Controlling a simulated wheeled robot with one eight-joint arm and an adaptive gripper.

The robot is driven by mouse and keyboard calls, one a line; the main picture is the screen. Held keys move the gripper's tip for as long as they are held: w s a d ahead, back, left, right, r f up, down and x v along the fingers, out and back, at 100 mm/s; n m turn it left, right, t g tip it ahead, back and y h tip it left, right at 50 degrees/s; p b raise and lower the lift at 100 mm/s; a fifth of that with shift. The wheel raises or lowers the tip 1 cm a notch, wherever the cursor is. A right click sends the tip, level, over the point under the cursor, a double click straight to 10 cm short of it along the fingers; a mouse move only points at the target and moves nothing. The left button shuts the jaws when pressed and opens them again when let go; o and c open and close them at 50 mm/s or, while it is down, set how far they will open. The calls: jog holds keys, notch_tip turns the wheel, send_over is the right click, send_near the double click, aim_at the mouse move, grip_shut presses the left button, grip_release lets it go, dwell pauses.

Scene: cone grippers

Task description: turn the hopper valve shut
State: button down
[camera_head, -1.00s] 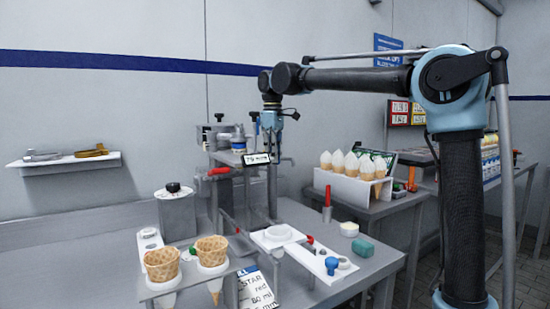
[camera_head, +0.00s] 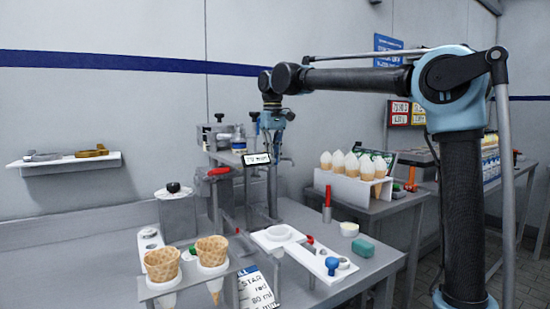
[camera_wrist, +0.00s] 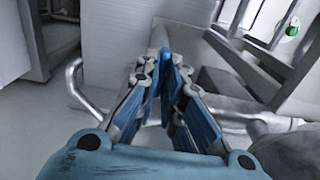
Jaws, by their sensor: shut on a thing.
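My gripper (camera_head: 272,150) points down at the dispenser stand in the middle of the table in the head view. In the wrist view its fingers (camera_wrist: 167,65) are drawn together around a narrow, bright blue piece (camera_wrist: 165,75). This looks like the valve's handle, but the fingers hide most of it. The valve body and how far it is turned cannot be made out. A small display (camera_head: 256,159) stands just left of the gripper. A red lever (camera_head: 218,171) sits further left on the stand, apart from the gripper.
Two empty cones (camera_head: 212,250) stand in a holder at the front left. A white board (camera_head: 318,260) with a blue knob lies front centre. A red-handled tool (camera_head: 327,203) stands upright behind it. Filled cones (camera_head: 352,165) stand in a rack at the right.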

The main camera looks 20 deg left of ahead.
jog(key=shift+w, duration=0.1)
jog(key=c, duration=1.7)
grip_release()
notch_tip(320, 180, up, 12)
jog(key=shift+f, duration=0.1)
jog(key=shift+w+d, duration=0.1)
